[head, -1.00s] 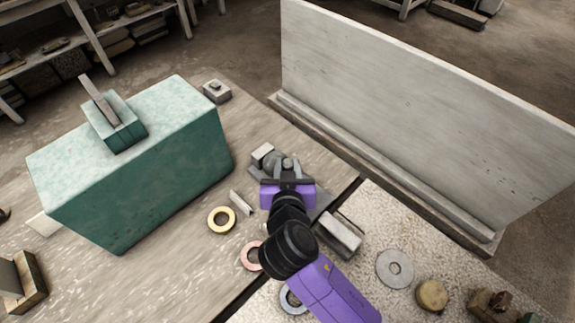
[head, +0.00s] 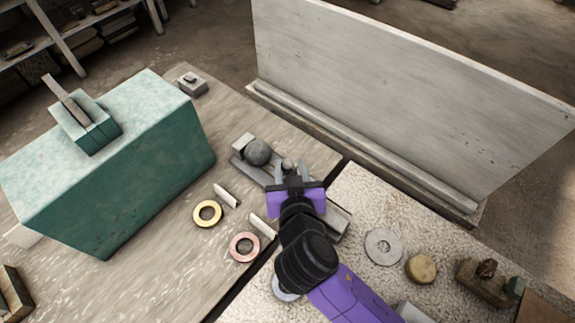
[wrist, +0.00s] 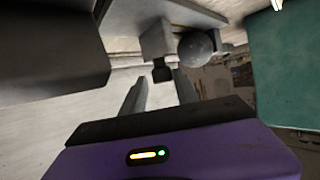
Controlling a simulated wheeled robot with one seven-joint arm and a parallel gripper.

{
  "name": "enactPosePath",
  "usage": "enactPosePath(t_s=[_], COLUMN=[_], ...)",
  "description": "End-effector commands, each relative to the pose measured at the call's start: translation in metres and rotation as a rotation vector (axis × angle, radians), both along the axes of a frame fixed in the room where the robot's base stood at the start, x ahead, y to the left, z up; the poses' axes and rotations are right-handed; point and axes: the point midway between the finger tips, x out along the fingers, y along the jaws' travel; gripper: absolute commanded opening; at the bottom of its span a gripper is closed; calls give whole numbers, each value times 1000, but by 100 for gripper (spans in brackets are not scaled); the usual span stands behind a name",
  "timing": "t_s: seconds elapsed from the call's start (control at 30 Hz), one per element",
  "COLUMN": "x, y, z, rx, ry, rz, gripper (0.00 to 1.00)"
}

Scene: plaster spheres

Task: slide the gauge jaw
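The gauge (head: 243,168) lies on the wooden bench, a grey metal bar with a pale block at its far end. A grey sphere (head: 258,152) sits against that block; it also shows in the wrist view (wrist: 197,48). A small knob (head: 288,165) stands on the near side of the sphere, seemingly on the sliding jaw, which my gripper partly hides. My gripper (head: 291,170) is open at the near end of the gauge. In the wrist view its two fingers (wrist: 160,92) are apart, with a small dark block (wrist: 162,72) just beyond the gap. I see no clear contact.
A large green block (head: 120,180) stands at left and a tall pale panel (head: 400,90) behind. Pale strips, a yellow ring (head: 207,213) and a pink ring (head: 245,247) lie left of my arm. A grey ring (head: 383,246) and a round tan piece (head: 421,268) lie right.

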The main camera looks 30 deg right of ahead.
Motion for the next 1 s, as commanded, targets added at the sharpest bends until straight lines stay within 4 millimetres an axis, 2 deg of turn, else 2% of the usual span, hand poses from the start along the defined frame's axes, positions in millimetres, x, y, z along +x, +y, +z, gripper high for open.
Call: enactPosePath(t_s=[0.33,0.7,0.83,1.0], x=[-4,-50,-60,-64], y=[3,27,32,33], z=[3,24,28,30], rx=[1,1,1,1], ry=[-2,0,1,-2], rz=[4,4,2,1], gripper=[36,36,36,36])
